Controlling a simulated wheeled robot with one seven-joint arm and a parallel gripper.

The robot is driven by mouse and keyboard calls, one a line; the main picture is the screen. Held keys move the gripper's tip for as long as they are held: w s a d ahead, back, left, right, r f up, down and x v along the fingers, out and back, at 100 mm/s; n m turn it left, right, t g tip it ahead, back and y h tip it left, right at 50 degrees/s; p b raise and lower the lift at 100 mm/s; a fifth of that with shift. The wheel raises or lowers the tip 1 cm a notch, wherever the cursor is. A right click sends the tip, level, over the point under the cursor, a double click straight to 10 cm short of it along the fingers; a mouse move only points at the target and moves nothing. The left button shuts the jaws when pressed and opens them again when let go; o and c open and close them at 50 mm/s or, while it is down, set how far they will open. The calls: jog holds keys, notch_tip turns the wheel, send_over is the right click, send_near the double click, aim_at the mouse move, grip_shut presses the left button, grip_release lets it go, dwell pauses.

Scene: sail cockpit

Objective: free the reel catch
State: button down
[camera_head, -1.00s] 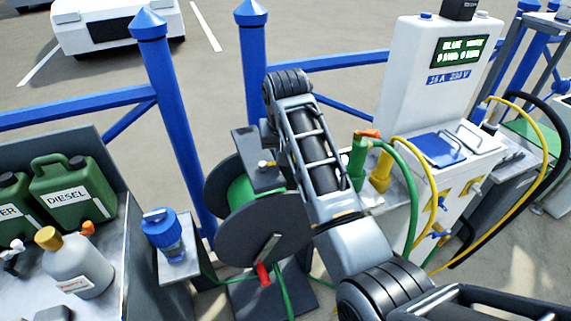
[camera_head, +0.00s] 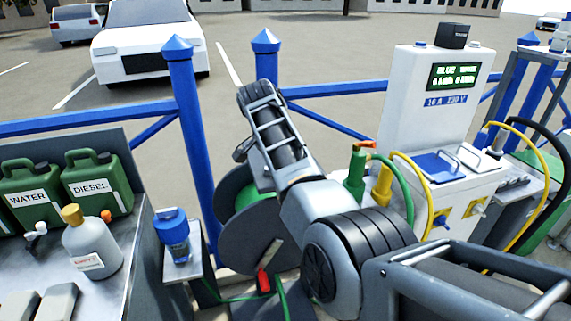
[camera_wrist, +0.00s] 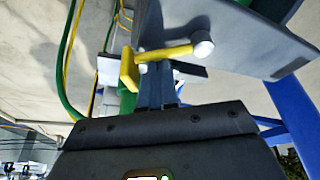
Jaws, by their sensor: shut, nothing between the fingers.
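The hose reel (camera_head: 238,245) has dark round side plates with green hose wound between them. It stands behind my arm in the head view, and the arm covers its upper right part. In the wrist view, a yellow catch lever (camera_wrist: 165,53) with a white round knob (camera_wrist: 203,46) lies across a dark plate (camera_wrist: 240,28). My gripper (camera_wrist: 157,72) is shut and empty, its fingertips close to the lever, near its yellow block. I cannot tell whether they touch it. The catch and my fingertips are hidden in the head view.
A blue post (camera_head: 190,130) and rail stand behind the reel. A small stand with a blue-topped filter (camera_head: 173,235) is at its left. Green and yellow taps with hoses and a white power pedestal (camera_head: 420,110) are at its right. A red handle (camera_head: 263,281) sticks out low on the reel.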

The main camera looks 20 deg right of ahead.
jog(key=shift+s+a+p, duration=0.35)
jog(key=shift+s+a, duration=0.15)
jog(key=shift+a, duration=0.25)
jog(key=shift+s+a, duration=0.1)
jog(key=shift+a, duration=0.55)
jog(key=shift+d, duration=0.1)
notch_tip(320, 180, up, 10)
jog(key=shift+d, duration=0.45)
dwell(0.4)
